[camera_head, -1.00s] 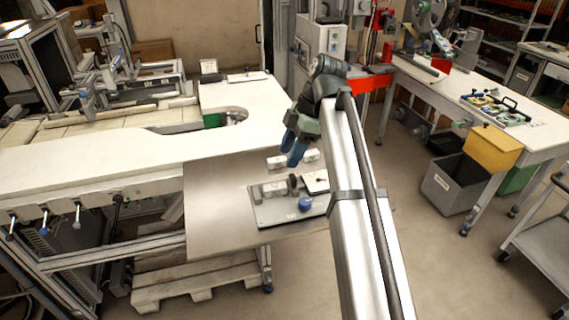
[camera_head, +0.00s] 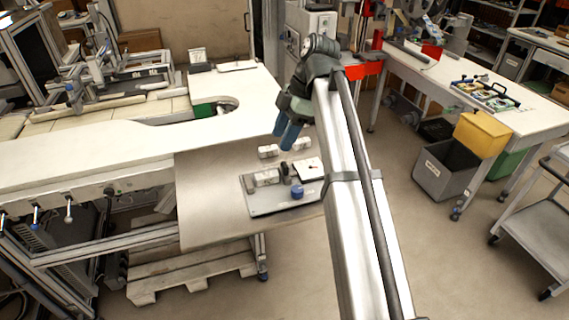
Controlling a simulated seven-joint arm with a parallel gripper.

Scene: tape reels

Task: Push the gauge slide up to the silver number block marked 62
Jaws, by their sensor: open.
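The gauge is a flat grey plate (camera_head: 258,205) on the metal shelf beside the white bench. It carries a silver block (camera_head: 266,178) at left, a dark upright part (camera_head: 286,173) that may be the slide, and a blue knob (camera_head: 297,192) at the front. Two more silver blocks (camera_head: 268,151) (camera_head: 301,144) stand on the shelf behind the plate. Numbers on the blocks are too small to read, so I cannot tell which is 62. My gripper (camera_head: 287,136), with blue fingers, is open and empty. In the picture it appears above and behind the plate, apart from it.
A white card (camera_head: 308,168) lies at the plate's right, partly behind my arm. The white bench (camera_head: 120,143) lies to the left, with a rounded cutout and green part (camera_head: 204,110). The bare metal shelf (camera_head: 205,215) is clear left of the plate.

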